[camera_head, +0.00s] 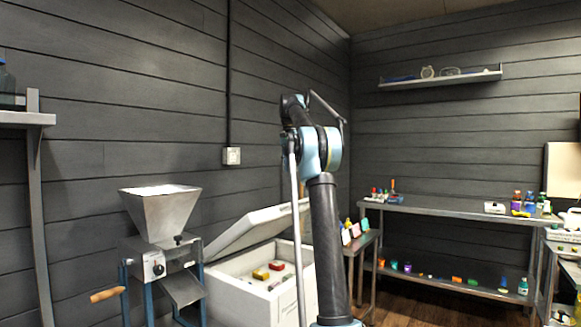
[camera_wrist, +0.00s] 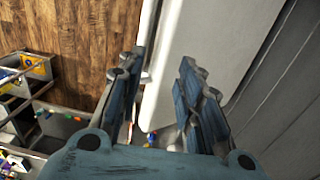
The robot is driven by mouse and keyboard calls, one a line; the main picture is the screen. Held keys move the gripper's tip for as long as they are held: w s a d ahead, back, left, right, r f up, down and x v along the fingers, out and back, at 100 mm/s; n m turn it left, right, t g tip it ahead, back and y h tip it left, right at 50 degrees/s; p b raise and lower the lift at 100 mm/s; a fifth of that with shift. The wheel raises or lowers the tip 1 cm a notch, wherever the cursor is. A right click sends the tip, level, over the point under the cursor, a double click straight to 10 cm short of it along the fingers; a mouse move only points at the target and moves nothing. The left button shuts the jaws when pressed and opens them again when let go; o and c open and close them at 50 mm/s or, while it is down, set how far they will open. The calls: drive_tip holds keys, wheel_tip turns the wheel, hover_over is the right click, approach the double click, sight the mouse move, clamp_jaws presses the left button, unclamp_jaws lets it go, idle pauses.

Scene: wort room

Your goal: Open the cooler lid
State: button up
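The white cooler (camera_head: 229,299) stands against the left wall, partly hidden behind my arm. Its lid (camera_head: 250,226) is tilted up, hinged on the wall side, with a wide gap over the box. Red, yellow and green items (camera_head: 268,272) show inside. In the wrist view the pale lid (camera_wrist: 212,45) fills the upper middle, with its long edge near my fingers. My gripper (camera_wrist: 160,58) is open, its two blue-grey fingers spread apart. I cannot tell whether a finger touches the lid. In the head view the gripper is not clearly visible behind my arm.
A grain mill (camera_head: 162,240) with a metal hopper and wooden crank stands left of the cooler. A small table (camera_head: 362,243) and a long metal bench (camera_head: 455,211) with bottles stand to the right. A shelf (camera_head: 440,80) hangs above. Wooden floor (camera_wrist: 65,35) shows beside the lid.

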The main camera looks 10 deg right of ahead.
drive_tip(key=shift+w+a+r, duration=0.2)
drive_tip(key=shift+r, duration=0.45)
drive_tip(key=c, duration=0.5)
drive_tip(key=shift+s+d+f+m, duration=0.15)
drive_tip(key=shift+s+d+m, duration=0.05)
drive_tip(key=shift+d+m, duration=0.1)
clamp_jaws()
drive_tip(key=s+d+f+m+t+y, duration=0.4)
drive_tip(key=s+d+f+m, duration=0.4)
drive_tip(key=s+f+m, duration=0.65)
drive_tip(key=w+a+f+m, duration=0.2)
drive_tip(key=w+a, duration=0.2)
drive_tip(key=w, duration=0.2)
drive_tip(key=shift+w+a+f+m, duration=0.2)
drive_tip(key=shift+w+a+m, duration=0.1)
drive_tip(key=shift+a+m, duration=0.1)
